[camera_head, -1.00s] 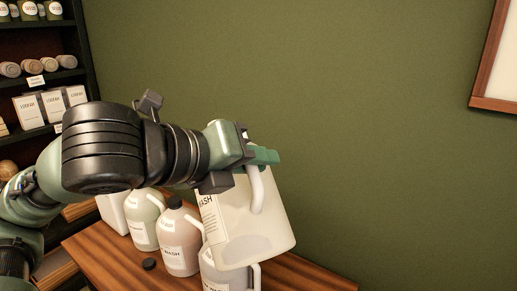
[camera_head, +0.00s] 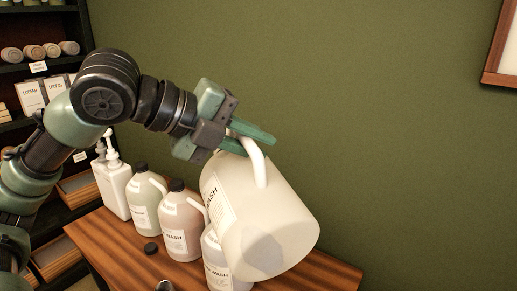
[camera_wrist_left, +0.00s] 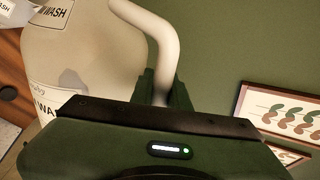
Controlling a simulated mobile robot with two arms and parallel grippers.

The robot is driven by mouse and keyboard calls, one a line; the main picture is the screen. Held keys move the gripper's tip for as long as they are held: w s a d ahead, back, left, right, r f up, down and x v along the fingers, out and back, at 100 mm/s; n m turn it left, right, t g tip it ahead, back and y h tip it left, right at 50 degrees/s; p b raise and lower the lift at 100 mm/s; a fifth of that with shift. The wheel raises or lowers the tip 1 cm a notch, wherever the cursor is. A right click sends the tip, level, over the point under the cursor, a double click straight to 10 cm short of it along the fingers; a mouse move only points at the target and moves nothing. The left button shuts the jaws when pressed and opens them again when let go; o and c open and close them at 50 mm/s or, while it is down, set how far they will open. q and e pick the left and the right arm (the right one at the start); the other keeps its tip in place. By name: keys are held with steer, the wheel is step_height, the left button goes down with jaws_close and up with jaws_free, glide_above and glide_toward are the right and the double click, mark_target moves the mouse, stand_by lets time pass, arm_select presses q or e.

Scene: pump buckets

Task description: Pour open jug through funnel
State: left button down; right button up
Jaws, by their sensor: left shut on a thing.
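A large translucent whitish jug (camera_head: 265,215) hangs tilted in the head view, its base turned toward the camera and lower right. My left gripper (camera_head: 257,146) is shut on its white handle (camera_head: 256,165); the handle also shows between the fingers in the left wrist view (camera_wrist_left: 160,38). The jug's mouth is hidden in the head view. A labelled bottle (camera_head: 213,262) stands on the table partly behind the jug, its top covered. I cannot make out the funnel, or whether liquid flows. My right gripper is not in view.
On the wooden table (camera_head: 325,273), two capped jugs (camera_head: 146,205) (camera_head: 181,225) and a white pump container (camera_head: 113,185) stand left of the held jug. A dark cap (camera_head: 151,249) lies in front. Shelves (camera_head: 40,55) are at left; the green wall is behind.

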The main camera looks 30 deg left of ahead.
mark_target(231, 133)
arm_select(q)
steer(key=shift+w+a+f+n+g+h+b, duration=0.15)
steer(key=shift+w+a+f+n+b, duration=0.1)
steer(key=shift+f+b, duration=0.2)
steer(key=shift+w+a+f+n+g+h+b, duration=0.1)
steer(key=shift+a+f+n+g+h+b, duration=0.1)
steer(key=shift+f+b, duration=0.2)
steer(key=shift+w+a+r+n+h, duration=0.15)
steer(key=shift+w+a+n+h, duration=0.15)
steer(key=shift+a, duration=0.1)
steer(key=shift+w+a+n+g+h, duration=0.7)
steer(key=shift+w+a, duration=0.35)
steer(key=shift+a, duration=0.25)
steer(key=shift+p, duration=0.3)
steer(key=shift+s+d, duration=0.1)
